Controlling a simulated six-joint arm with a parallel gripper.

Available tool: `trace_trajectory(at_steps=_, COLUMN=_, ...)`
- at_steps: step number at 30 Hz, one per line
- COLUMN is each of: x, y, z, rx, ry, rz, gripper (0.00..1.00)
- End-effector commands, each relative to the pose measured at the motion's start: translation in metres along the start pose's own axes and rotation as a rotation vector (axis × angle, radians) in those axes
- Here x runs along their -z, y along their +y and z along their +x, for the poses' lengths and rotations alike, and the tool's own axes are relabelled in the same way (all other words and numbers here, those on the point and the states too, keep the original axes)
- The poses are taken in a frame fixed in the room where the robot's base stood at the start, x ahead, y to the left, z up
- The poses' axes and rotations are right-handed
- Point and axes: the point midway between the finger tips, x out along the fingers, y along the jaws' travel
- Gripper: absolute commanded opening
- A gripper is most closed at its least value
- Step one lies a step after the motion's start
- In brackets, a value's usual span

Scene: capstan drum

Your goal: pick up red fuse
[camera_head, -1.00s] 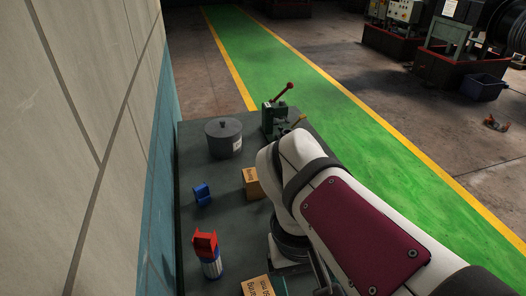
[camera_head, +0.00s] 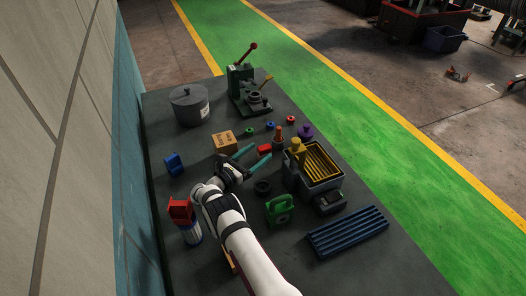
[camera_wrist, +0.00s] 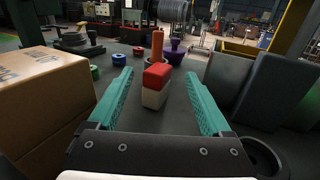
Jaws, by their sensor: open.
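The red fuse (camera_wrist: 156,80) is a small block, red on top and white below. In the wrist view it stands upright, ahead between my fingers. In the head view only its red part (camera_head: 264,149) shows clearly, close to my fingertips. My gripper (camera_wrist: 159,76) is open, its two teal fingers spread on either side of the fuse's line, with nothing held. In the head view my gripper (camera_head: 262,150) is low over the table and points toward the fuse.
A cardboard box (camera_wrist: 45,85) is close on the left. An orange-handled item (camera_wrist: 157,45) stands just behind the fuse, with a purple item (camera_wrist: 174,50) beside it. A grey bin (camera_head: 319,180) and a black ring (camera_head: 263,188) are on the right.

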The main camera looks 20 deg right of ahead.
Motion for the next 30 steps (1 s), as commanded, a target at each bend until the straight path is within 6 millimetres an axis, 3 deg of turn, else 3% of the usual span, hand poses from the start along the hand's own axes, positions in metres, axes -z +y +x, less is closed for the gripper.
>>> trace_trajectory(at_steps=12, x=0.001, y=-0.002, z=0.068, rx=0.003, ry=0.001, rz=0.001, gripper=0.83)
trace_trajectory(at_steps=20, x=0.000, y=-0.001, z=0.072, rx=0.001, ry=0.001, rz=-0.001, gripper=0.83)
trace_trajectory(at_steps=30, x=0.000, y=-0.001, z=0.072, rx=0.001, ry=0.001, rz=-0.001, gripper=0.25)
